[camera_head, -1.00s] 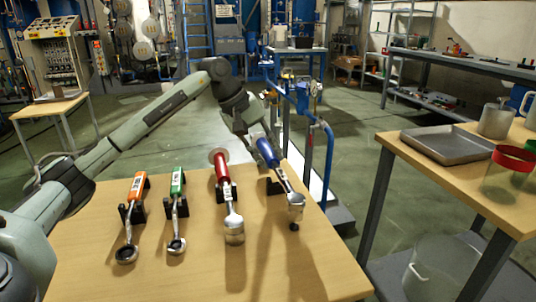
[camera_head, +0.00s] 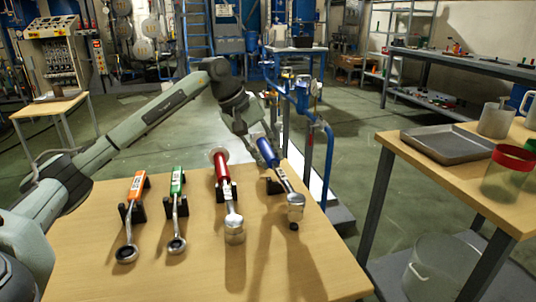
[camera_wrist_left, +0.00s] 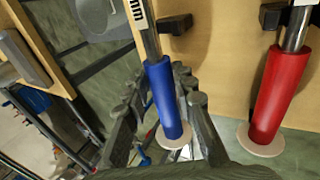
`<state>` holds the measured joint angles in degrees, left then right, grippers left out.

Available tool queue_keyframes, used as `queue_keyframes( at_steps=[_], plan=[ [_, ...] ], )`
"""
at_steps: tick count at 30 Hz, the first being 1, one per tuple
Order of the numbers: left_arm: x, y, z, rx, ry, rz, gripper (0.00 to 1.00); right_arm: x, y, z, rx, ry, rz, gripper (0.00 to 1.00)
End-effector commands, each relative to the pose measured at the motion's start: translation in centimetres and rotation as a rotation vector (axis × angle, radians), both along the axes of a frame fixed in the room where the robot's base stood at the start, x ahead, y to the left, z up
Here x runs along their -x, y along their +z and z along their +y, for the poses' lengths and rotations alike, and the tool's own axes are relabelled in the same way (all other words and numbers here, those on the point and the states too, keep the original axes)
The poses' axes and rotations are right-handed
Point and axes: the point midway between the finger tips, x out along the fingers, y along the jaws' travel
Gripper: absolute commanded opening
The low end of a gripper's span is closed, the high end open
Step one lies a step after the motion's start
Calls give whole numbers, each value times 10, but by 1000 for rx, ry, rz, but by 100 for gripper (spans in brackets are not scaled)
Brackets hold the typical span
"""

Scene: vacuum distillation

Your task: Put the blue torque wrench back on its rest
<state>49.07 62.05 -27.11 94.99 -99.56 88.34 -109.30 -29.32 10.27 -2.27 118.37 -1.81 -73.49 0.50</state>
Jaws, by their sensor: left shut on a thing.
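The blue torque wrench (camera_head: 268,153) is at the far right of the row of wrenches, tilted, with its silver head (camera_head: 295,204) toward the table's front. Its blue handle also shows in the left wrist view (camera_wrist_left: 163,95), between the fingers. My left gripper (camera_head: 262,138) is shut on the blue handle near its end. A black rest (camera_head: 275,187) stands on the table beside the wrench shaft; another black block (camera_wrist_left: 174,24) shows close to the shaft in the left wrist view. Whether the wrench touches the rest is unclear. My right gripper is out of view.
A red wrench (camera_head: 222,167), a green wrench (camera_head: 177,182) and an orange wrench (camera_head: 137,186) lie on black rests to the left on the wooden table (camera_head: 200,270). A second table at right holds a metal tray (camera_head: 447,145) and a red-rimmed jar (camera_head: 510,165).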

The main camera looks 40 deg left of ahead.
Motion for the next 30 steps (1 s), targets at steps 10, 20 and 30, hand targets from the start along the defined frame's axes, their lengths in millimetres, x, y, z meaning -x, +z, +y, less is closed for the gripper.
queue_keyframes(
  at_steps=[10, 20, 30],
  plan=[
    [-1, -7, 0, 1, 0, -5, 0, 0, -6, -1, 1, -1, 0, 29],
    [0, -15, 0, 1, 0, -5, 0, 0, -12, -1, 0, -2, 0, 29],
    [-1, -24, 0, 1, 1, -6, 0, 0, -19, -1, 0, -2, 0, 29]
  ],
)
